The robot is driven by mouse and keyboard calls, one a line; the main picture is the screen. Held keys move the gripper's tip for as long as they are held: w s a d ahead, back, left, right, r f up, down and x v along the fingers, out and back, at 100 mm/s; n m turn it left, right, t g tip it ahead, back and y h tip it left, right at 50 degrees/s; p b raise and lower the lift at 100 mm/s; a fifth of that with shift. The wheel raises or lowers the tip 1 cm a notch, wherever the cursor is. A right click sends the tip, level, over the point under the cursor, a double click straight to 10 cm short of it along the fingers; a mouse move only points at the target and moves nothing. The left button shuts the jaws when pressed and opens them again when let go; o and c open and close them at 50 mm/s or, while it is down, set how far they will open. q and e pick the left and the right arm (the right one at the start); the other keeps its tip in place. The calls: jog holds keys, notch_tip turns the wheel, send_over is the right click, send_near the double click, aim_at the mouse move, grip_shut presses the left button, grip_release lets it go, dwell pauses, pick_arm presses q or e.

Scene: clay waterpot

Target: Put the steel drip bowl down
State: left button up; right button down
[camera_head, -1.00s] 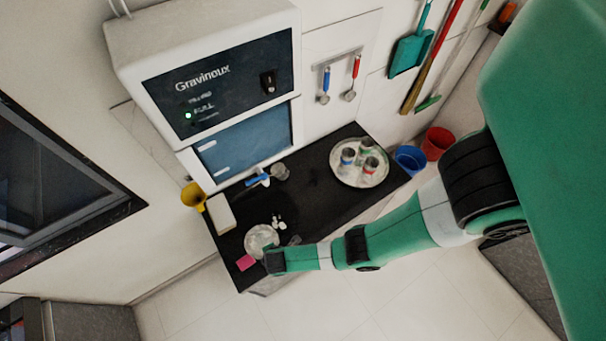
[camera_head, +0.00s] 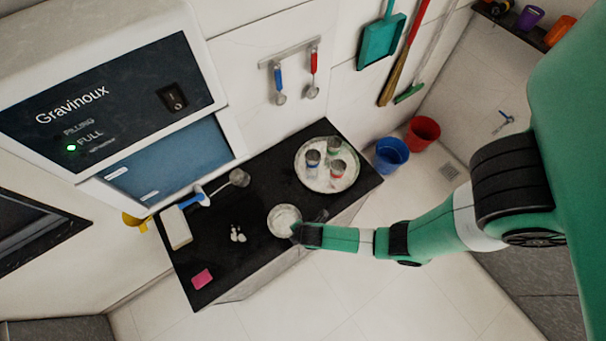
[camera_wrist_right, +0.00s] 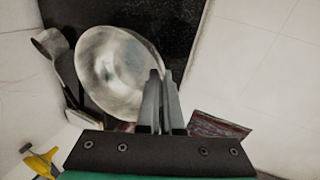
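The steel drip bowl (camera_head: 283,217) is near the front edge of the black counter, between the white pebbles and the round tray. It also shows in the right wrist view (camera_wrist_right: 112,72). My right gripper (camera_head: 298,231) is at the bowl's right side. In the wrist view its two fingers (camera_wrist_right: 162,88) are close together at the bowl's rim and look shut on it. The fingers hide part of the rim. I cannot tell whether the bowl touches the counter or is held just above it. My left gripper is not in view.
The round tray (camera_head: 349,178) with several small cups stands on the counter's right end. Blue (camera_head: 391,154) and red (camera_head: 423,133) buckets stand beyond the counter.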

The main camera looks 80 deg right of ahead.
jog(key=s+d+f+b, duration=0.1)
jog(key=d+f+b, duration=0.1)
jog(key=s+d+f+b, duration=0.1)
jog(key=d+f+b, duration=0.1)
jog(key=s+d+f+b, duration=0.1)
jog(key=d+f+b, duration=0.1)
jog(key=shift+d+f+b, duration=0.15)
jog(key=shift+f+b, duration=0.2)
jog(key=shift+f, duration=0.05)
jog(key=shift+s+d+f, duration=0.1)
jog(key=shift+s+d, duration=0.05)
jog(key=shift+d, duration=0.1)
jog(key=shift+s+d+f+b, duration=0.15)
jog(key=shift+f+b, duration=0.35)
jog(key=shift+f, duration=0.35)
jog(key=shift+w+d+f+b, duration=0.15)
jog(key=shift+f+b, duration=0.35)
jog(key=shift+f, duration=0.35)
jog(key=shift+s, duration=0.1)
jog(key=shift+f, duration=0.2)
jog(key=c, duration=1.1)
grip_release()
